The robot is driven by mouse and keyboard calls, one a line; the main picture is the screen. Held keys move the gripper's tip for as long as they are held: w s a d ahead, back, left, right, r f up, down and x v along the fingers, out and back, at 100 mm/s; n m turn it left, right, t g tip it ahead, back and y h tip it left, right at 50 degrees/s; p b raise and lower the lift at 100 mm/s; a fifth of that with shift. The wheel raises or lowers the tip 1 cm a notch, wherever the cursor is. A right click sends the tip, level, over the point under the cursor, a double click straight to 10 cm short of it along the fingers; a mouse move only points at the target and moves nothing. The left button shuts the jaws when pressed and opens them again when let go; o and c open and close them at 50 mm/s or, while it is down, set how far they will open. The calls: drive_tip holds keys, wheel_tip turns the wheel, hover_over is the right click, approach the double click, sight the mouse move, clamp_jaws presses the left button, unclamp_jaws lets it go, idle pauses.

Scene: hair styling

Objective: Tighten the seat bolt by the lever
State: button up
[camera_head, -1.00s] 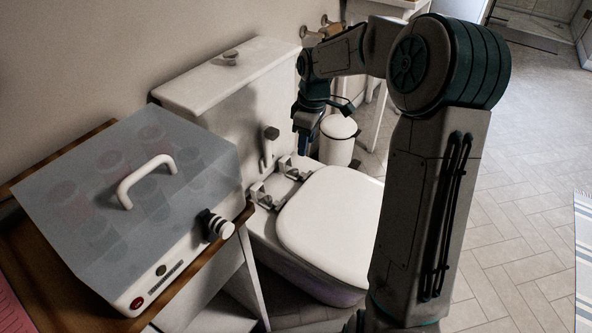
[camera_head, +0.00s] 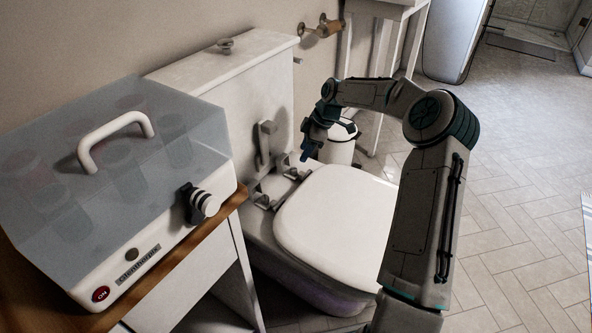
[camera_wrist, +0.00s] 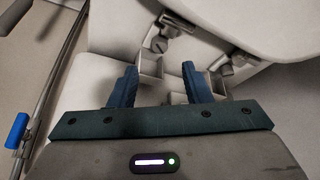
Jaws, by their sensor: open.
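The white toilet seat lid (camera_head: 335,228) is down on the bowl. Two seat bolts with grey metal fittings, one nearer (camera_head: 263,198) and one farther (camera_head: 291,171), stand at its back edge. A grey upright lever (camera_head: 265,145) with a wider top stands by the tank front. My gripper (camera_head: 306,150) points down beside the tank, behind the far bolt. In the wrist view my gripper (camera_wrist: 160,80) is open, with nothing clearly held. Pale bracket parts show between and beyond its fingers, with one bolt (camera_wrist: 161,44) ahead. I cannot tell which part there is the lever.
The white tank (camera_head: 215,90) stands close to the gripper. A white bin (camera_head: 341,142) stands behind it. At left, a sterilizer box (camera_head: 110,170) with a clear lid sits on a wooden-topped cabinet. A pipe with a blue handle (camera_wrist: 17,130) shows in the wrist view.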

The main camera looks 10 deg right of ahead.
sight(294, 169)
drive_tip(key=b+x, duration=0.2)
drive_tip(key=x, duration=0.5)
drive_tip(key=shift+a+f+b, duration=0.2)
drive_tip(key=shift+f+b, duration=0.15)
clamp_jaws()
